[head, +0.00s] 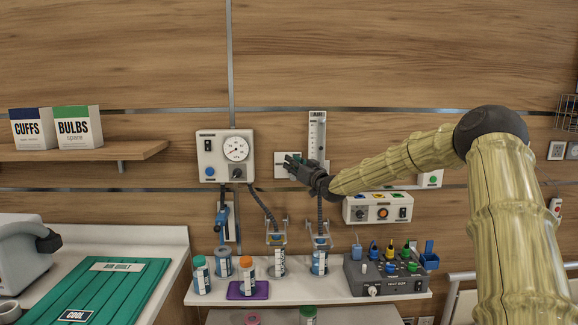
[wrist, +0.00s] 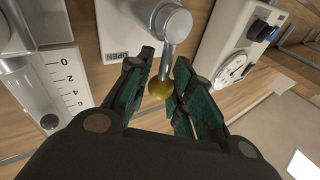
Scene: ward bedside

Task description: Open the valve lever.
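The valve lever (wrist: 168,62) shows in the wrist view as a metal arm hanging from a round metal hub (wrist: 172,22), with a yellow ball (wrist: 160,88) at its end. The hub sits on a white wall plate (wrist: 122,30) with the word OPEN on it. My gripper (wrist: 166,58) has its two green-padded fingers on either side of the lever and ball. It looks open, with a small gap on the left; contact on the right is unclear. In the head view my gripper (head: 295,164) covers most of the plate (head: 283,172), and the lever is hidden.
A gauge box (head: 225,156) is left of the plate and a flowmeter (head: 317,135) just right of it. A switch box (head: 378,208) is lower right. Below, a shelf (head: 330,291) holds several bottles, a purple tray (head: 248,290) and a grey unit (head: 385,276).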

